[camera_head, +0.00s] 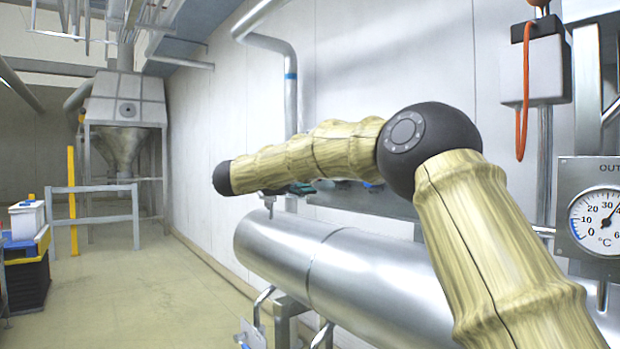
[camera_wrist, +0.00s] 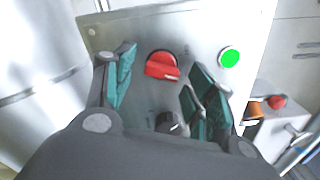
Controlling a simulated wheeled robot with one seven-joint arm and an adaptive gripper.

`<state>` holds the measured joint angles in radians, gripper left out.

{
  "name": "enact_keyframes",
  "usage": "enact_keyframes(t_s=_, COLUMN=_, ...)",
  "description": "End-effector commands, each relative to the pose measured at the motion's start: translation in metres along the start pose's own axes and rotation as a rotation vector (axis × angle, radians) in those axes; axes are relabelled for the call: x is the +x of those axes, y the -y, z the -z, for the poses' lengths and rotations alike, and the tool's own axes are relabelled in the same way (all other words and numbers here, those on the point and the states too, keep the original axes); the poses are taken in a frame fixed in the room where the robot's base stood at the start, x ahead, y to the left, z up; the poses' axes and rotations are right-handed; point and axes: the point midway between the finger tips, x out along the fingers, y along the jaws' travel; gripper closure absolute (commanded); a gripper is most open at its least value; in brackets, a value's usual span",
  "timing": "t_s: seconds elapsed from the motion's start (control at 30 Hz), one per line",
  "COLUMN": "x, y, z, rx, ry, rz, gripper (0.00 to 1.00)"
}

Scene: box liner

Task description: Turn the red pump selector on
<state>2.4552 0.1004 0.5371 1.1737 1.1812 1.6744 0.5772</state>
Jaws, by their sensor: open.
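In the wrist view, the red pump selector (camera_wrist: 161,66) is a round red knob with a raised grip bar, on a light grey panel (camera_wrist: 195,28). The bar lies roughly crosswise with a slight tilt, and a pale mark shows near its right end. My gripper (camera_wrist: 164,60) is open, with one teal-padded finger left of the selector and the other to its right. I see no clear contact with it. In the head view my arm hides the selector, and only bits of teal finger show beneath the arm.
A lit green button (camera_wrist: 229,57) sits right of the selector, and a black knob (camera_wrist: 167,122) sits below it, near the right finger. In the head view, a large metal cylinder (camera_head: 330,265) runs below my arm. A temperature gauge (camera_head: 598,221) is at the right.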

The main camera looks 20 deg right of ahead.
Motion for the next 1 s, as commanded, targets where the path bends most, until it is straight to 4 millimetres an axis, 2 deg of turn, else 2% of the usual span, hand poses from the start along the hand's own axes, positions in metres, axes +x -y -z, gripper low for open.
enact_keyframes(t_s=0.4, x=-0.072, y=-0.001, z=-0.001, rx=0.000, ry=0.003, rz=0.000, gripper=0.45)
enact_keyframes(t_s=0.6, x=-0.100, y=-0.001, z=-0.001, rx=0.000, ry=0.003, rz=-0.001, gripper=0.45)
enact_keyframes(t_s=0.8, x=-0.112, y=-0.001, z=0.000, rx=0.000, ry=0.001, rz=-0.001, gripper=0.45)
enact_keyframes(t_s=1.0, x=-0.113, y=-0.001, z=0.000, rx=0.000, ry=0.001, rz=-0.001, gripper=0.45)
